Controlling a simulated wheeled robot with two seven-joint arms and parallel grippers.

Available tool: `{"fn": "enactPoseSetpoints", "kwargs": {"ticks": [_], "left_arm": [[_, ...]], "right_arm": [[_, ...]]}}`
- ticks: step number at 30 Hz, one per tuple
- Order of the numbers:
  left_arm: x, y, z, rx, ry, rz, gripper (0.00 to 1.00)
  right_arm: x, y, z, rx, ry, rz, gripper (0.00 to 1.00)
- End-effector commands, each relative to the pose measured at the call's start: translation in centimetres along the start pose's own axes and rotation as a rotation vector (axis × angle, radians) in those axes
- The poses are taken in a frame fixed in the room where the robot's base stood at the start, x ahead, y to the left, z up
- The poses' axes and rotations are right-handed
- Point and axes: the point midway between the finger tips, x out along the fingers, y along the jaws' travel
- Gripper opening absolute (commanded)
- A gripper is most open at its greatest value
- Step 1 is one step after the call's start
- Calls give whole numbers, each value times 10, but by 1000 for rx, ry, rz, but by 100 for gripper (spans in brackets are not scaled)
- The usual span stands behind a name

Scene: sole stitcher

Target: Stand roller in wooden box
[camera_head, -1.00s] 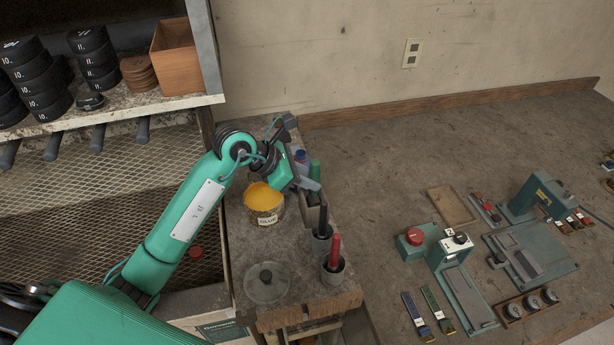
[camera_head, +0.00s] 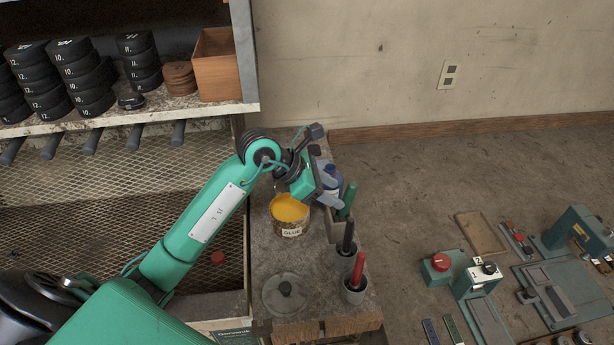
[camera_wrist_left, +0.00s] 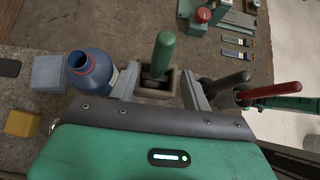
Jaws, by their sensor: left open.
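The roller with a green handle (camera_head: 348,200) stands in the small square box (camera_head: 338,229) on the narrow bench, handle up and slightly tilted. In the left wrist view the green handle (camera_wrist_left: 163,53) rises from the box (camera_wrist_left: 153,93), whose inside is mostly hidden. My left gripper (camera_head: 328,186) is beside the handle in the head view. In the wrist view its fingers (camera_wrist_left: 161,88) are spread apart, with the box and handle showing between them and no finger visibly pressing on the handle. My right gripper is not in view.
A blue bottle (camera_wrist_left: 90,70) stands close beside the left finger. Black-handled (camera_head: 348,237) and red-handled (camera_head: 358,270) tools stand in cups near the box. A yellow glue can (camera_head: 290,222) and a round lid (camera_head: 285,293) are on the same bench. Shelves are at left.

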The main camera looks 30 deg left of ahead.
Motion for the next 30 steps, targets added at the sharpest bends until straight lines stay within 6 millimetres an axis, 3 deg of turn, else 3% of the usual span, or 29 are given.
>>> {"fn": "enactPoseSetpoints", "kwargs": {"ticks": [15, 21, 30], "left_arm": [[-100, 0, -2, 2, 0, 5, 49], [-118, 0, -1, 1, 0, 2, 49], [-122, 0, 0, 1, -1, 0, 49]], "right_arm": [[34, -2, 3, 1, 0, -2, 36], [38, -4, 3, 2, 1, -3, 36], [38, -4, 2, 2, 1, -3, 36]]}}
